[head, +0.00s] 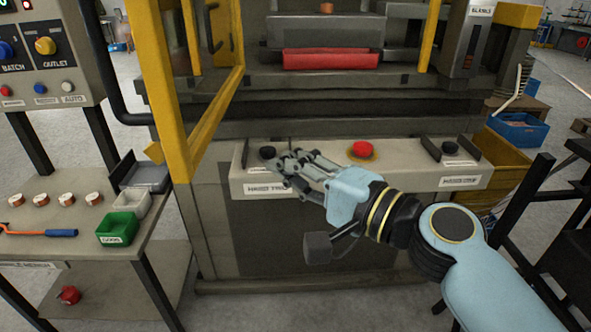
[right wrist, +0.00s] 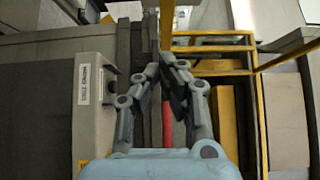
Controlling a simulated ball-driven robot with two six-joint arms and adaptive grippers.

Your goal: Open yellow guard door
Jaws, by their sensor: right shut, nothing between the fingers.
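The yellow guard door (head: 158,85) stands at the left of the press in the head view, swung outward at an angle. A dark handle (head: 213,28) shows on its frame. The press opening to its right is uncovered. My right gripper (head: 273,163) is shut and empty, in front of the press's control ledge near the left black button, to the right of the door's lower corner. In the right wrist view its fingers (right wrist: 166,62) are together, with a yellow bar beyond the tips. I cannot tell which bar that is. My left gripper is out of view.
A red emergency button (head: 362,149) sits mid-ledge. A red block (head: 330,59) lies in the press. A blue crate (head: 518,130) stands at right.

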